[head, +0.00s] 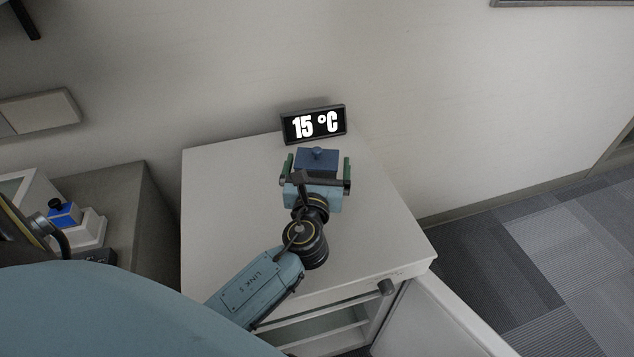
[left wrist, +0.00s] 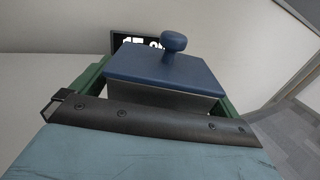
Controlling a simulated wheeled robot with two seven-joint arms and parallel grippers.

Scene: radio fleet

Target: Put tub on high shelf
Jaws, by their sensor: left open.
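The tub (head: 317,157) has a dark blue lid with a round knob and stands on top of the white cabinet (head: 215,215). In the left wrist view the tub (left wrist: 165,70) shows a grey body under the lid. My left gripper (head: 316,175) is open, with its green fingers on either side of the tub. I cannot tell whether the fingers touch it. The lower part of the tub is hidden by my gripper. My right gripper is not in view.
A display reading 15 °C (head: 313,124) stands behind the tub near the wall. The cabinet's door (head: 430,315) is open at the front, showing shelves inside. At left, a white device with a blue part (head: 68,216) sits lower than the cabinet top. Carpeted floor lies at right.

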